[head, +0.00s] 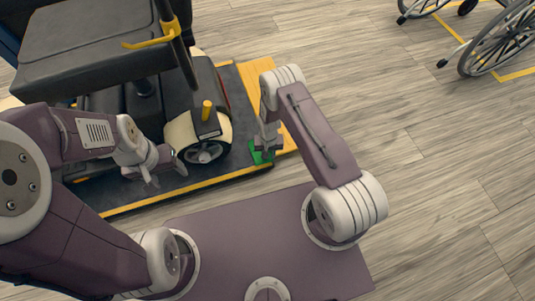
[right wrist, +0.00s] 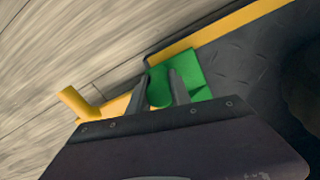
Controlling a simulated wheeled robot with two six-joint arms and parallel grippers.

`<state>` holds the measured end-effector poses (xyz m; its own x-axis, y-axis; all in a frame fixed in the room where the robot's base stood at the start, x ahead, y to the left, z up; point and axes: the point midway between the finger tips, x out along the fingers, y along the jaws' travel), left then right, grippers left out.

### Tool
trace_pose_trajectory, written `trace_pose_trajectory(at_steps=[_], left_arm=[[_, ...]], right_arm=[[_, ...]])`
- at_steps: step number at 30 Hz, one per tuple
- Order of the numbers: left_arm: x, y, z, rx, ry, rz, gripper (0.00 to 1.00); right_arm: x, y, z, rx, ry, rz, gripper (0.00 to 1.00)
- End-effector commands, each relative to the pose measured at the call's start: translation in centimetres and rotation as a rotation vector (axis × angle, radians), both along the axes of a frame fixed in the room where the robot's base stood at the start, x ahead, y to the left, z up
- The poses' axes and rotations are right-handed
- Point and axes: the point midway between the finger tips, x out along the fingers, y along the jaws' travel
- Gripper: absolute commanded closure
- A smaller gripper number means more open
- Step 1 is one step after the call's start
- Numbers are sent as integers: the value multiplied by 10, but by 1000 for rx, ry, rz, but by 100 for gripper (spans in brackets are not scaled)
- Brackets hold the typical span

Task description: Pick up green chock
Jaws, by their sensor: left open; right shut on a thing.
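The green chock (head: 261,154) lies on the dark platform (head: 243,164) near its front right corner, beside the scooter's wheel (head: 204,150). My right gripper (head: 266,148) reaches down over it and partly hides it. In the right wrist view, the green chock (right wrist: 186,74) shows between and around the fingers of my right gripper (right wrist: 161,82), which is shut on it. Whether the chock is clear of the platform I cannot tell. My left gripper (head: 161,172) is open and empty, in front of the scooter's wheel and left of the chock.
The scooter (head: 110,55) with a dark seat stands on the platform, close to my left arm. A yellow strip (head: 262,75) edges the platform's right side. A wheelchair (head: 495,40) stands at the top right. Wooden floor is clear on the right.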

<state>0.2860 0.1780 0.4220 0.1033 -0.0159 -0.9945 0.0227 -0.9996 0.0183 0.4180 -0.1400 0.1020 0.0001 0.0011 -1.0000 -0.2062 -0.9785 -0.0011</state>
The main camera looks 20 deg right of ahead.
Motion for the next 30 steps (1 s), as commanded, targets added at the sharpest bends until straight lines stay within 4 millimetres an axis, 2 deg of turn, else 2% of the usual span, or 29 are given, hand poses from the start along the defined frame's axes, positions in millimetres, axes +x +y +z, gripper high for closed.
trace_pose_trajectory(at_steps=[10,11,13,14,24,30], left_arm=[[0,0,0,0,0,0,35],[0,0,0,0,0,0,35],[0,0,0,0,0,0,35],[0,0,0,0,0,0,35],[0,0,2,0,0,0,35],[0,0,21,0,0,0,35]], right_arm=[[0,-1,0,0,0,0,100],[0,-1,0,0,0,1,73],[0,-1,0,0,0,1,53],[0,-1,0,0,0,1,50],[0,-1,2,0,0,1,50],[0,-1,25,0,0,1,50]])
